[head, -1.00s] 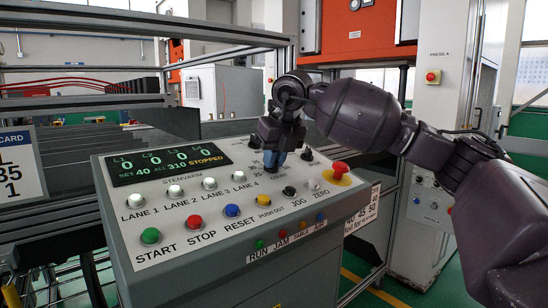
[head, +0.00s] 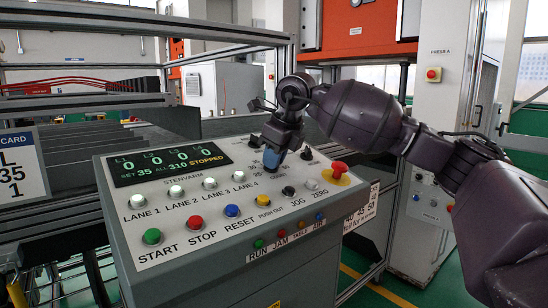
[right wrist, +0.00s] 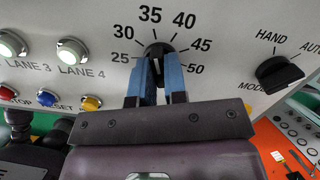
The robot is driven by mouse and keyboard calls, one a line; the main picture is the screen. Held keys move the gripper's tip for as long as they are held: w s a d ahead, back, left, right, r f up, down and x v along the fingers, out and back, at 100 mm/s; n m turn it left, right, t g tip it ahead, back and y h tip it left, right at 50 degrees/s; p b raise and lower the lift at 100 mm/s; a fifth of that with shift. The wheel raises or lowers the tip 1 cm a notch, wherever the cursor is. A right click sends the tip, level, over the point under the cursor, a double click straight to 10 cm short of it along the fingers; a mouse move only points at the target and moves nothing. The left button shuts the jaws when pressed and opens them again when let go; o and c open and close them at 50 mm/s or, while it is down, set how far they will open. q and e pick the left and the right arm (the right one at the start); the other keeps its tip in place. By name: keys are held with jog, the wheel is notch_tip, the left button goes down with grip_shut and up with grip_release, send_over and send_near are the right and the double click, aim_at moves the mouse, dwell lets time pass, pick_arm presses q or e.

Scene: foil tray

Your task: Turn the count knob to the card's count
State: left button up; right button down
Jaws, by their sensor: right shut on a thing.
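The black count knob (right wrist: 156,51) shows in the right wrist view, in a dial marked 25 to 50. My right gripper (right wrist: 158,84) is shut on it, with a blue fingertip on each side. In the head view the same gripper (head: 271,158) reaches down onto the panel and hides the knob. The panel display (head: 170,163) reads SET 35, ALL 310, STOPPED, with zeros for the lanes. My left gripper is out of view.
Lane buttons, start (head: 152,236), stop (head: 195,223) and reset buttons lie left of the gripper. A red mushroom button (head: 339,168) stands to its right. The black mode knob (right wrist: 279,73) is right of the count dial, with clear panel between.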

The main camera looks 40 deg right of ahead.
jog(key=shift+r, duration=0.1)
dwell(0.3)
jog(key=c, duration=1.2)
grip_release()
jog(key=shift+o, duration=0.2)
jog(key=v, duration=1)
jog(key=shift+s+r, duration=0.2)
jog(key=shift+r, duration=0.15)
jog(key=shift+f, duration=0.1)
